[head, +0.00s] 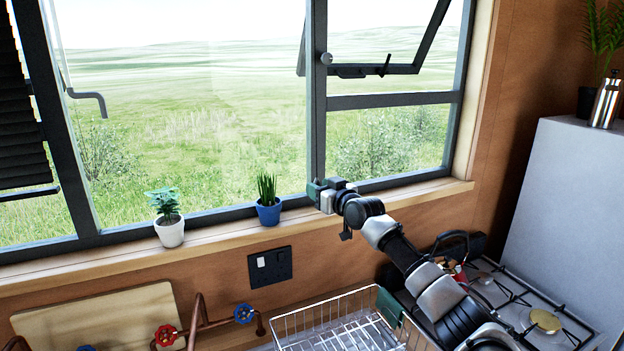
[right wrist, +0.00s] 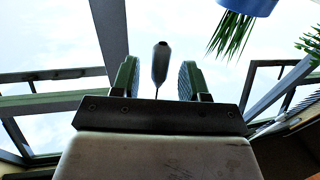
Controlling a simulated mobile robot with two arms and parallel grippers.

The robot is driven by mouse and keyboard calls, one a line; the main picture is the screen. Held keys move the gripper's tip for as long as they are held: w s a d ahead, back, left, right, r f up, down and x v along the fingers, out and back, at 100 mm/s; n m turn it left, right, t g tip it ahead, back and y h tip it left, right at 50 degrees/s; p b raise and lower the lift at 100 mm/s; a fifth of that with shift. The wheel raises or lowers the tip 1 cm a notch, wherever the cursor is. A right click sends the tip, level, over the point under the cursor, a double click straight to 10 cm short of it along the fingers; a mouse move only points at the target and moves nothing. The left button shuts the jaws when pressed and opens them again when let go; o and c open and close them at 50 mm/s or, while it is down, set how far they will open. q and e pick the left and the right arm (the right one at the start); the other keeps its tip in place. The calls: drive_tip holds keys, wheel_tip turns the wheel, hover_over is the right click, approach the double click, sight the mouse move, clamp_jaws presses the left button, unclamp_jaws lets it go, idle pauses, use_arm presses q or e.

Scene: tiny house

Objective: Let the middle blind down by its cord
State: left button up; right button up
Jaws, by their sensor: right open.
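My right gripper (head: 322,187) is in front of the window post, just above the wooden sill. In the right wrist view its two green-padded fingers (right wrist: 159,80) are open. A dark cord pull (right wrist: 160,65) with a thin cord shows between the fingers, with a gap on each side. I cannot tell how deep between them it is. The cord does not show clearly in the head view. A dark slatted blind (head: 18,115) hangs at the left edge of the head view. The middle blind cannot be made out in the head view. My left gripper is out of view.
A blue pot with a spiky plant (head: 268,210) stands on the sill (head: 230,228) left of my right gripper. A white potted plant (head: 169,228) stands further left. Below are a dish rack (head: 325,318) and a gas stove (head: 545,320). One window pane (head: 395,70) is tilted open.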

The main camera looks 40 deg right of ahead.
drive_tip(key=shift+w+d, duration=0.15)
drive_tip(key=shift+w, duration=0.95)
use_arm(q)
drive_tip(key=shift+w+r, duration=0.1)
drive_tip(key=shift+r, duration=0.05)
use_arm(e)
drive_tip(key=shift+w, duration=0.7)
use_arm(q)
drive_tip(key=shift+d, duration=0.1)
use_arm(e)
clamp_jaws()
